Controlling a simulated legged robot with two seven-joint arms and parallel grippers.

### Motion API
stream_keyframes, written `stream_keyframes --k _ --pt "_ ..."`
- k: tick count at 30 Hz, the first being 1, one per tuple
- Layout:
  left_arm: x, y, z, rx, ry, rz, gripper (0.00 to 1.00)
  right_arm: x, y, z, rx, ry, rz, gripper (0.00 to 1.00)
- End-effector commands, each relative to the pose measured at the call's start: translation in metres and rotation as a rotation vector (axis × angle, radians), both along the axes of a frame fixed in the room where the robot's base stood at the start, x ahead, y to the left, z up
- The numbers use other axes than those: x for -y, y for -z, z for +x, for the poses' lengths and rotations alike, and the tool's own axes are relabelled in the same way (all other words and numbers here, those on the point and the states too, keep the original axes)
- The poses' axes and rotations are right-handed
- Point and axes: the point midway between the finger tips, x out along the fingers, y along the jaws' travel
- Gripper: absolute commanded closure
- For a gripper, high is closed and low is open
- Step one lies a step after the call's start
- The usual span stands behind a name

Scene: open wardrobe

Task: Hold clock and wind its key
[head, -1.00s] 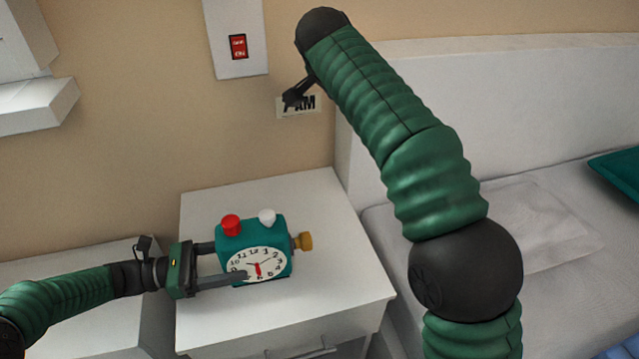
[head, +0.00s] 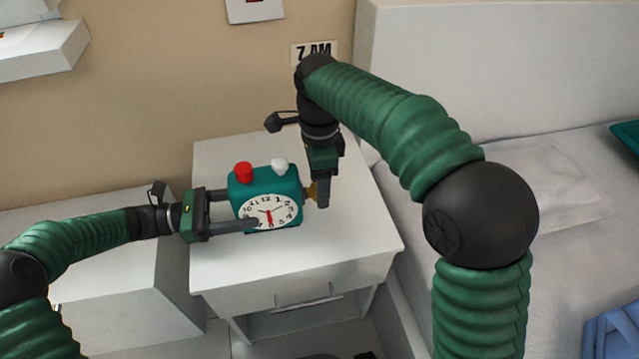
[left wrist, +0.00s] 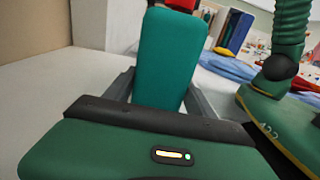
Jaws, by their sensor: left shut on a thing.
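The teal clock (head: 240,190) with a white face stands upright on the white nightstand (head: 350,245). A red knob (head: 243,172) and a white knob (head: 279,167) are on its top. My left gripper (head: 240,207) is shut on the clock from the left, one finger across the front. The left wrist view shows the clock's teal side (left wrist: 163,60) between the fingers. The gold key (head: 310,192) sticks out of the clock's right side, mostly hidden by my right gripper (head: 322,190). The right gripper points down at the key; whether its fingers are open or shut is unclear.
A sign reading 7 AM (head: 314,50) and a switch plate (head: 254,8) are on the wall. A bed (head: 480,80) stands to the right. The nightstand top is otherwise clear, with a drawer (head: 300,295) in front.

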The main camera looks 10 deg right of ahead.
Motion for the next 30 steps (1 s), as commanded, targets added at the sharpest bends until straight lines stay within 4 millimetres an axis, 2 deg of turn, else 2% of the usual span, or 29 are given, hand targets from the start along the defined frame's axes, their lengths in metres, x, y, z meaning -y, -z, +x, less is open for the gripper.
stream_keyframes --k 9,22,30 --pt "0.0004 -0.0003 -0.0002 0.000 0.001 -0.001 0.69 0.0003 0.0057 0.0001 0.001 0.000 0.000 0.43" --pt "0.0005 -0.0003 -0.0003 0.000 0.002 -0.001 0.69 0.0003 0.0053 0.0005 0.003 0.000 0.000 0.99" --pt "0.0005 -0.0002 -0.0006 0.000 0.003 -0.001 0.69 0.0004 0.0064 0.0039 -0.057 0.002 0.002 1.00"
